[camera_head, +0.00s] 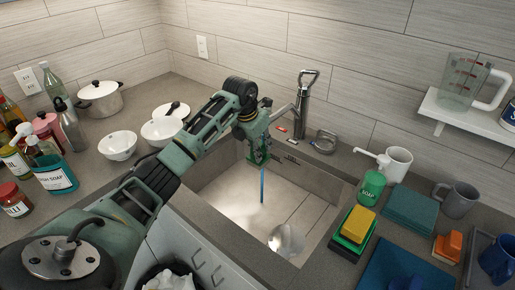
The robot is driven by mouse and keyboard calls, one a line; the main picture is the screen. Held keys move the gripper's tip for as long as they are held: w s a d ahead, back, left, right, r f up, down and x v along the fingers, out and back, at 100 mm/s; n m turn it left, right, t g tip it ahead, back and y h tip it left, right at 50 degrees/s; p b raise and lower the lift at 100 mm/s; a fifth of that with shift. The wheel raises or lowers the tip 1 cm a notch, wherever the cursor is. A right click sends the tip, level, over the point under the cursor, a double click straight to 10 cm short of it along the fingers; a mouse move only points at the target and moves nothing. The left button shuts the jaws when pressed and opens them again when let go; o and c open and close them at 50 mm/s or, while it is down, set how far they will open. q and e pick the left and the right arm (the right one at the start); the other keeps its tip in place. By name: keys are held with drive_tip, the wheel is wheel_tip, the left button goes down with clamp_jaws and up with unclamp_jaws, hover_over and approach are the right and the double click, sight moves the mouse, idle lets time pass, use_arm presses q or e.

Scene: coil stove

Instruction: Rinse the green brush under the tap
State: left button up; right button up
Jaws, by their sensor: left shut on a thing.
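My left gripper (259,141) hangs over the sink (312,212), pointing down, in front of the tap's spout. It is shut on a small green thing (258,157), which I take for the green brush; the fingers hide much of it. A thin blue vertical streak (262,186) runs down just below it; I cannot tell whether it is water or part of the held thing. The metal tap (303,103) stands behind the sink's back edge. My right gripper is out of the picture.
Right of the sink stand a green soap bottle (373,186), a yellow sponge (358,224) on a green stack, and mugs (398,164). Left are white bowls (118,145), a pot (101,98) and several bottles (52,170). A shiny round thing (287,240) lies in the sink.

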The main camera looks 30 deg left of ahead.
use_arm(q)
drive_tip(key=shift+s, duration=0.15)
drive_tip(key=shift+s+d+p, duration=0.5)
drive_tip(key=shift+s+p, duration=0.1)
drive_tip(key=shift+s, duration=0.3)
drive_tip(key=shift+s+d+p, duration=0.2)
drive_tip(key=shift+s+d, duration=0.25)
drive_tip(key=shift+s, duration=0.4)
drive_tip(key=shift+s+d+p, duration=0.25)
drive_tip(key=shift+s+d, duration=0.15)
drive_tip(key=shift+s, duration=0.45)
drive_tip(key=shift+s+d+p, duration=0.2)
drive_tip(key=shift+s+d, duration=0.25)
drive_tip(key=shift+s, duration=0.4)
drive_tip(key=shift+r, duration=0.1)
drive_tip(key=s+d+r+p, duration=0.2)
drive_tip(key=s+r+p, duration=0.1)
drive_tip(key=s, duration=0.1)
drive_tip(key=shift+s+d+r, duration=0.15)
drive_tip(key=shift+s+r, duration=0.05)
drive_tip(key=shift+r, duration=0.2)
